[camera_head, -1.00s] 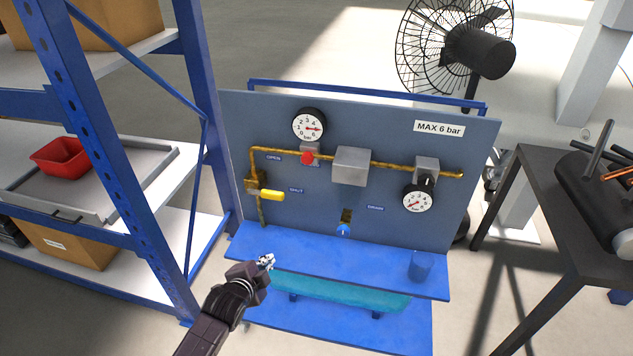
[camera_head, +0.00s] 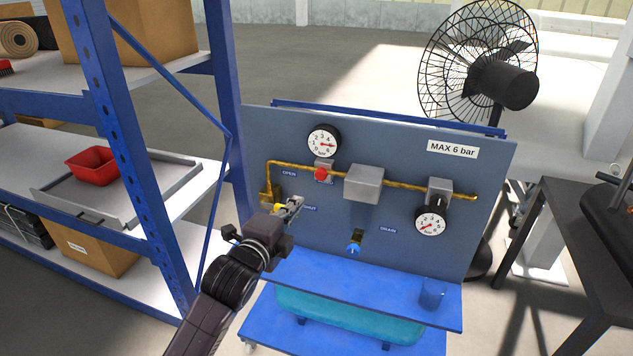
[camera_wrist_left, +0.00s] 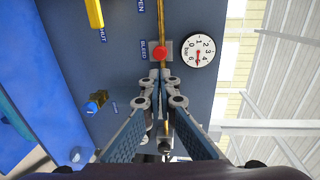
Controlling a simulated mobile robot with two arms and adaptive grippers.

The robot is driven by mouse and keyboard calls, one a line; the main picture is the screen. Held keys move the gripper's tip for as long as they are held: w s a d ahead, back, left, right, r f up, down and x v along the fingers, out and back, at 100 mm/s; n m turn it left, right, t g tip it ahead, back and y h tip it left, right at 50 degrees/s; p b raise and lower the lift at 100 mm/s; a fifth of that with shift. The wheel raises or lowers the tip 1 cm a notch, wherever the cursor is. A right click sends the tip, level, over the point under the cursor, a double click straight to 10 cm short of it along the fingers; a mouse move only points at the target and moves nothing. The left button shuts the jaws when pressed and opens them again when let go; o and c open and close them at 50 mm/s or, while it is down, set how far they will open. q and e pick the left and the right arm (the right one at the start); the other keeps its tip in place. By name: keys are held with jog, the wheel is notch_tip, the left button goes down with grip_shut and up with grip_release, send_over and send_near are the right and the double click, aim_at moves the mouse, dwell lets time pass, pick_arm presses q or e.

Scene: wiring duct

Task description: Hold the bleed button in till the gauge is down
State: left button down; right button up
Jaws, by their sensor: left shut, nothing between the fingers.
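The red bleed button (camera_head: 321,173) sits on a grey block on the pipe under the upper gauge (camera_head: 323,142). That gauge's red needle points right in the head view, toward the high side of its scale. My left gripper (camera_head: 293,206) is shut and empty, in front of the panel, below and left of the button in the head view. In the left wrist view the button (camera_wrist_left: 160,53), labelled BLEED, shows just beyond the closed fingertips (camera_wrist_left: 160,82), apart from them in the picture. The gauge (camera_wrist_left: 198,51) is beside it. My right gripper is not in view.
A yellow valve handle (camera_wrist_left: 94,13) is partly hidden behind my left gripper in the head view. A blue drain knob (camera_head: 354,248), a second gauge (camera_head: 431,221) and a grey box (camera_head: 364,183) are on the panel. A blue cup (camera_head: 431,294) stands on the shelf. A blue rack (camera_head: 219,80) is at left.

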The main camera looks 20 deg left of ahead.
aim_at(320, 176)
pick_arm(q)
jog(key=w, duration=0.4)
jog(key=w+f, duration=0.1)
jog(key=w, duration=0.4)
jog(key=w+p, duration=0.1)
jog(key=w, duration=0.3)
jog(key=shift+w+d+f, duration=0.35)
jog(key=shift+d+f, duration=0.05)
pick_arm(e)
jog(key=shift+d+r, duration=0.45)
